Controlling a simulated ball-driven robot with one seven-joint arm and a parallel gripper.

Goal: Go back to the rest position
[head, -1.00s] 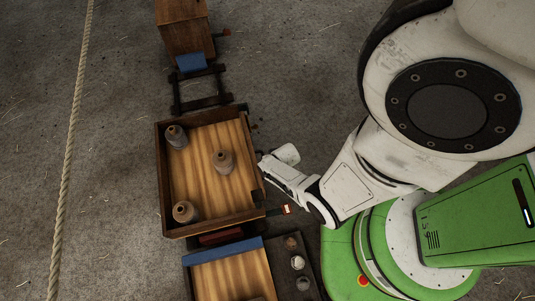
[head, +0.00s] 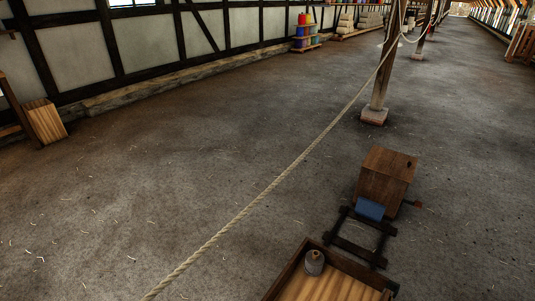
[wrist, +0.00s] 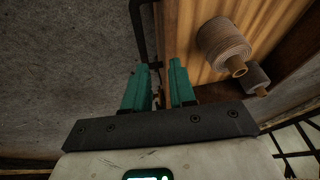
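My gripper (wrist: 158,88) shows in the wrist view with its two green fingers apart and nothing between them. It is out of the head view. In the wrist view a wooden tray (wrist: 185,35) lies beyond the fingertips. A ribbed spool (wrist: 222,42) and a smaller dark one (wrist: 255,78) are on it, to the right of the fingers. In the head view, a corner of the tray (head: 325,288) shows at the bottom, with one grey spool (head: 314,262) in it. The rest of the tray is cut off.
A rope (head: 270,187) runs diagonally across the floor area toward a wooden post (head: 384,75). A brown wooden box (head: 385,178) with a blue pad (head: 370,209) stands behind the tray. A wooden stand (head: 44,121) is at far left. Open floor (head: 150,190) lies left of the rope.

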